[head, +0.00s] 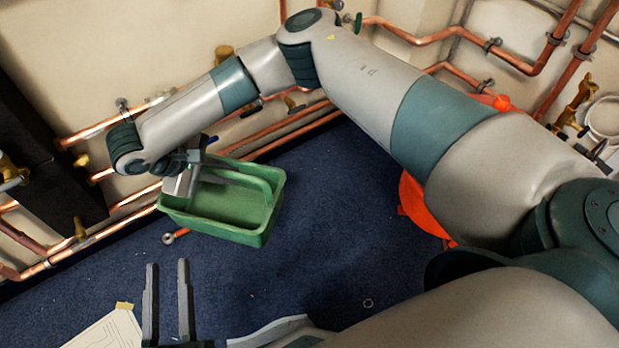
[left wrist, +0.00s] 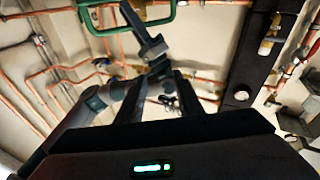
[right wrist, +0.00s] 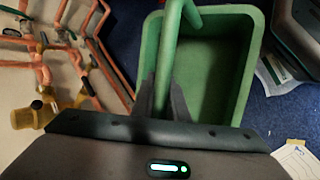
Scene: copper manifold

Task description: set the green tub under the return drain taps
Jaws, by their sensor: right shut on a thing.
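The green tub (head: 262,236) is empty, with a handle arched over it. My right gripper (head: 192,172) is shut on the handle; the right wrist view shows the handle (right wrist: 172,50) between its fingers. The tub is beside the copper pipes at the wall's foot; I cannot tell if it touches the floor. Part of its green rim or handle shows in the left wrist view (left wrist: 130,29). Brass taps (head: 80,229) sit on the low pipes at left; I cannot tell which are the return drain taps. My left gripper (head: 167,266) is open and empty, nearer than the tub.
Copper pipes (head: 120,206) run low along the wall. A dark upright panel (head: 50,185) stands at left. An orange-red object (head: 421,208) lies partly behind my right arm. A paper sheet (head: 108,332) is at the bottom left. The blue floor (head: 310,240) in the middle is mostly clear.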

